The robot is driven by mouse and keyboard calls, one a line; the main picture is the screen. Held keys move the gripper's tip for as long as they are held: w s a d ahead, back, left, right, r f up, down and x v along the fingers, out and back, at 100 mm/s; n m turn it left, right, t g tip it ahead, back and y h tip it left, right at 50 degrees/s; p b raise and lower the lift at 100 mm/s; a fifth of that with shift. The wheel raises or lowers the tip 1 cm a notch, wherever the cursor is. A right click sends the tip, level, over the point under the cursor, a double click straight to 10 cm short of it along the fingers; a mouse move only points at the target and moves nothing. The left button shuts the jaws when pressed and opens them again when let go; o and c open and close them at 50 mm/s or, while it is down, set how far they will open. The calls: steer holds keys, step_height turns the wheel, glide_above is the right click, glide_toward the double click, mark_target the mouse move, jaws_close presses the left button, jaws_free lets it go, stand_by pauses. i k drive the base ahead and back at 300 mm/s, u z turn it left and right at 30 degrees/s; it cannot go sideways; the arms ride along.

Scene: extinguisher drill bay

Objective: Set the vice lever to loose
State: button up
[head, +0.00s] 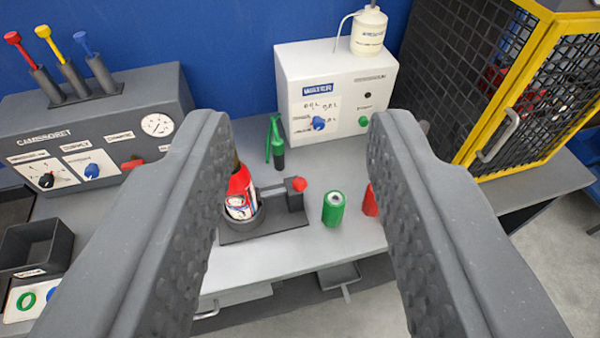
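The vice (262,233) is a dark grey fixture on the bench near the picture's middle. A red extinguisher bottle (240,188) stands upright in its round holder, partly hidden by my left finger. The vice lever is a dark arm with a red knob (299,184) at the vice's right end; its setting cannot be read. My gripper (292,125) is open and empty, its two dark fingers wide apart in the foreground. The vice lies farther off, between and beyond the fingers.
A green cylinder (333,208) and a partly hidden red one (370,201) stand right of the vice. Behind are a green-handled part (276,145) and the white water box (335,90). A grey control box (95,130) is left, a yellow-framed cage (520,80) right.

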mark_target(299, 184)
steer(key=u, duration=1.05)
steer(key=k, duration=1.2)
steer(key=z, duration=1.1)
steer(key=i, duration=1)
